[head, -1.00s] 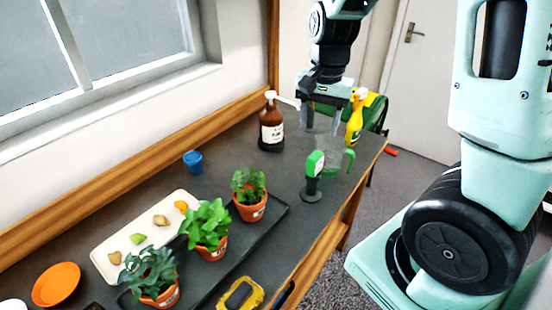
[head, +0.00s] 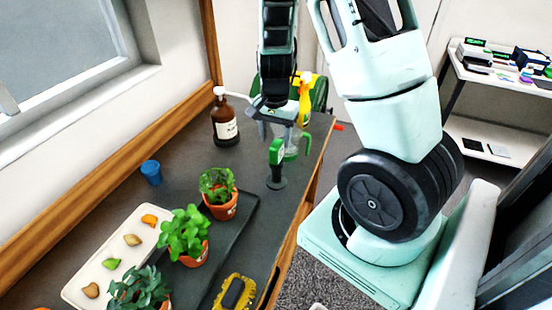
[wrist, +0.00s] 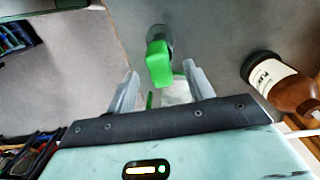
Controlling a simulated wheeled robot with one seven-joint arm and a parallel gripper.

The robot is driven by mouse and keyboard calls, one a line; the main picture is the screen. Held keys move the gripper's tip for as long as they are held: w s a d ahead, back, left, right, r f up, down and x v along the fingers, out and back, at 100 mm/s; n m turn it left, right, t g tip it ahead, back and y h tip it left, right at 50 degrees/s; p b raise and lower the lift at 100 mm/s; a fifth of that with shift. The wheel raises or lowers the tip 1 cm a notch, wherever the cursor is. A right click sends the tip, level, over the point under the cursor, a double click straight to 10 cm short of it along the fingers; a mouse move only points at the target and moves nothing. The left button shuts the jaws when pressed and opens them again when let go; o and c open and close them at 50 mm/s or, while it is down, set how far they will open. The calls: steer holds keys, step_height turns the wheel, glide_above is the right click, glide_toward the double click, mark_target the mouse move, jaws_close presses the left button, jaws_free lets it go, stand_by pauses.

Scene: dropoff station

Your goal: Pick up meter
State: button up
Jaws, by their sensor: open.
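The meter (head: 276,152) has a green head and stands upright on a dark round base on the grey bench, near its right edge. In the wrist view its green head (wrist: 159,64) shows between the finger lines, with the dark base beyond it. My gripper (head: 275,118) is open and empty, just above and behind the meter in the head view; its fingers are partly hidden there. In the wrist view the two grey fingers (wrist: 160,80) are spread on either side of the green head, with no contact visible.
A clear jug with a green handle (head: 306,146) stands close behind the meter. A brown bottle (head: 224,122) and yellow spray bottle (head: 304,98) are nearby.

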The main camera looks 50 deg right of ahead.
mark_target(276, 143)
steer(key=shift+d+f+p, duration=0.15)
steer(key=shift+f+p, duration=0.1)
steer(key=shift+f, duration=1.25)
steer(key=shift+d+f+p, duration=0.15)
steer(key=shift+f+p, duration=0.1)
steer(key=shift+f, duration=1.2)
steer(key=c, duration=1.1)
